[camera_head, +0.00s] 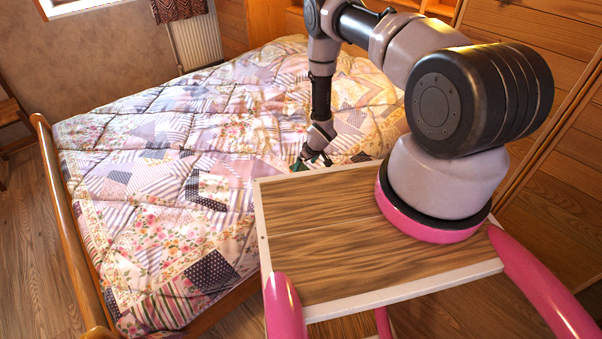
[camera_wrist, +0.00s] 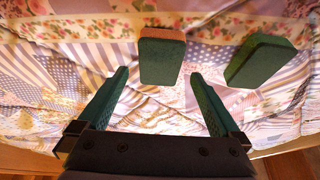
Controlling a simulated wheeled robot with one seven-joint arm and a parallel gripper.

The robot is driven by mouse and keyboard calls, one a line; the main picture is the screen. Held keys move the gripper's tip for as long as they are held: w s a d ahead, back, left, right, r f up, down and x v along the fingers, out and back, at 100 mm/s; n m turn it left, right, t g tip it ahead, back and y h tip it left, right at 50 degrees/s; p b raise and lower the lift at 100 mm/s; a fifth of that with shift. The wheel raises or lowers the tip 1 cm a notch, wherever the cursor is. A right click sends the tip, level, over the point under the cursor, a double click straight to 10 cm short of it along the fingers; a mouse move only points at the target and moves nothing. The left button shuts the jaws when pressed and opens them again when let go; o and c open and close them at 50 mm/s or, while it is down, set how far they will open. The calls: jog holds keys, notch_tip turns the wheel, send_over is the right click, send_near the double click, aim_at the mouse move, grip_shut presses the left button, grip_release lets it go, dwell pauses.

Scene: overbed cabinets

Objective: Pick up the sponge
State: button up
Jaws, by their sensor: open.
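A block-shaped sponge (camera_wrist: 162,60), dark green with an orange-brown edge, rests on the quilt in the wrist view. A second dark green block (camera_wrist: 261,60) lies tilted to its right; I cannot tell whether it is also a sponge. My gripper (camera_wrist: 159,74) is open, with its two green fingers spread. The first sponge lies ahead, in line with the gap between the fingertips, and nothing is held. In the head view my gripper (camera_head: 314,160) is low over the bed near my tray, and I cannot make out either block there.
A patchwork quilt covers the bed (camera_head: 160,170), with a wooden rail (camera_head: 65,220) along its left side. My wooden tray is close to the bed's near edge. Wooden cabinets (camera_head: 545,60) stand at the right, and a radiator (camera_head: 197,42) at the back.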

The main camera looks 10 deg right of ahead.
aim_at(301, 169)
jog(key=shift+x, duration=2.95)
jog(key=shift+w+a+f, duration=0.1)
jog(key=shift+w, duration=0.05)
jog(key=c, duration=1.1)
jog(key=shift+c, duration=0.2)
notch_tip(301, 169, up, 10)
jog(key=shift+r, duration=0.2)
